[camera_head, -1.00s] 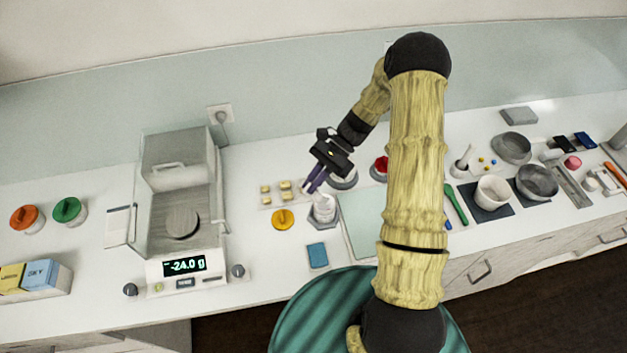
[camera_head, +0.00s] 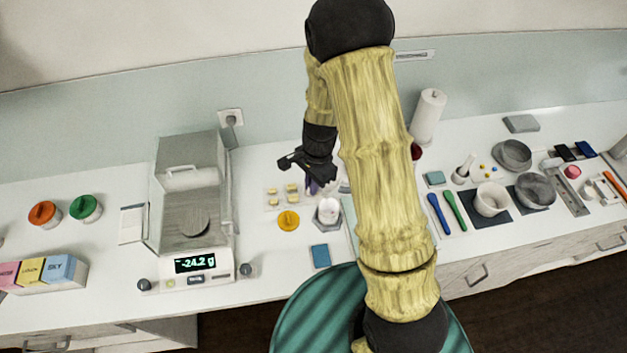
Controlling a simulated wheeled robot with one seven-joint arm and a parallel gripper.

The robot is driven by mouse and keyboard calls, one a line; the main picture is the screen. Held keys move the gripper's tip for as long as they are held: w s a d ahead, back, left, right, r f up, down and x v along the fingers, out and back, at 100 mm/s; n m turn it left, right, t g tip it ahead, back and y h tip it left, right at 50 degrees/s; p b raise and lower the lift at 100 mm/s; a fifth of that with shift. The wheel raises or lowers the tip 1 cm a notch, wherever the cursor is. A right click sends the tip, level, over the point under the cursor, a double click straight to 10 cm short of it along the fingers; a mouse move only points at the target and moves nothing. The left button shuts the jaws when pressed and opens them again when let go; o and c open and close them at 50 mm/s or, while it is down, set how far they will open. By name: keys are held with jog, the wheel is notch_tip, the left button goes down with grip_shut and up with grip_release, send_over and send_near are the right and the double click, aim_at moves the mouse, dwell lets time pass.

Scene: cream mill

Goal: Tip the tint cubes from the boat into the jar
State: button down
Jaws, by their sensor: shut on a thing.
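My gripper (camera_head: 314,186) is above the bench, just behind and left of the white jar (camera_head: 328,213). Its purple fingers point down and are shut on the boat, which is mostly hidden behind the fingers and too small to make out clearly. The jar stands open and upright on a grey six-sided base. Any tint cubes in the boat or jar cannot be made out.
A clear tray with several pale yellow blocks (camera_head: 291,189) lies left of the gripper. The balance (camera_head: 193,228) reads -24.2 g. My arm covers the bench to the right.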

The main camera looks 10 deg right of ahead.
jog(key=shift+a+r+t+h+p, duration=0.25)
jog(key=shift+r+t+h+p, duration=0.15)
jog(key=shift+h, duration=0.3)
jog(key=shift+d+f, duration=0.1)
jog(key=shift+f, duration=0.05)
